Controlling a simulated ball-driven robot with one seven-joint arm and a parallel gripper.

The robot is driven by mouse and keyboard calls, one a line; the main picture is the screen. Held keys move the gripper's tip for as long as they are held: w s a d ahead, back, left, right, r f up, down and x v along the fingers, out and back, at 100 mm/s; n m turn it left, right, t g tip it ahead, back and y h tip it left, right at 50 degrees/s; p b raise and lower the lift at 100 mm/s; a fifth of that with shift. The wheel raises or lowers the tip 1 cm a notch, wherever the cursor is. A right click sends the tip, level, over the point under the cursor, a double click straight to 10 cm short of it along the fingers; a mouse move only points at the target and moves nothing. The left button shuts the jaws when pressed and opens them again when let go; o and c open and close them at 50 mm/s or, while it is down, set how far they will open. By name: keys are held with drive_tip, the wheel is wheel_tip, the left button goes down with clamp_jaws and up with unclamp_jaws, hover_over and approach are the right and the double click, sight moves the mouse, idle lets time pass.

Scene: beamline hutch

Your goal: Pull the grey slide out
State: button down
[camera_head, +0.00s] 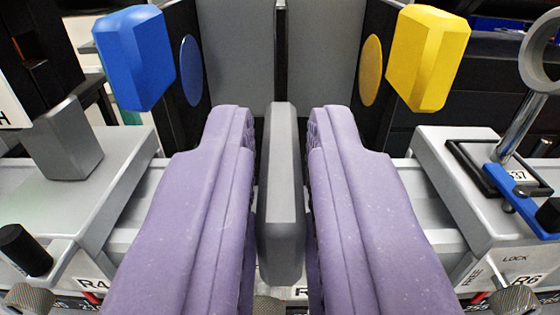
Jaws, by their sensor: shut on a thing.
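The grey slide's upright grey bar (282,190) stands in the middle of the view between the two purple fingers of my gripper (281,150). The fingers lie along its left and right sides and are shut on it. The bar's top and front face show; the body below it is mostly hidden by my fingers. Behind it are grey panels (322,45) with a dark upright divider between them.
A blue block (134,58) is at upper left and a yellow block (428,58) at upper right. A left carriage (105,185) bears a grey block (62,140). A right carriage (450,170) bears a metal post with a ring (520,125) and a blue clamp (520,190). Black knobs (24,250) stand near the front.

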drive_tip(key=c, duration=1.2)
unclamp_jaws()
drive_tip(key=shift+s, duration=0.1)
drive_tip(key=shift+o, duration=0.2)
drive_tip(key=shift+s, duration=0.1)
drive_tip(key=s+b, duration=0.1)
drive_tip(key=s, duration=0.6)
drive_tip(key=shift+s+b, duration=0.3)
drive_tip(key=shift+b, duration=0.1)
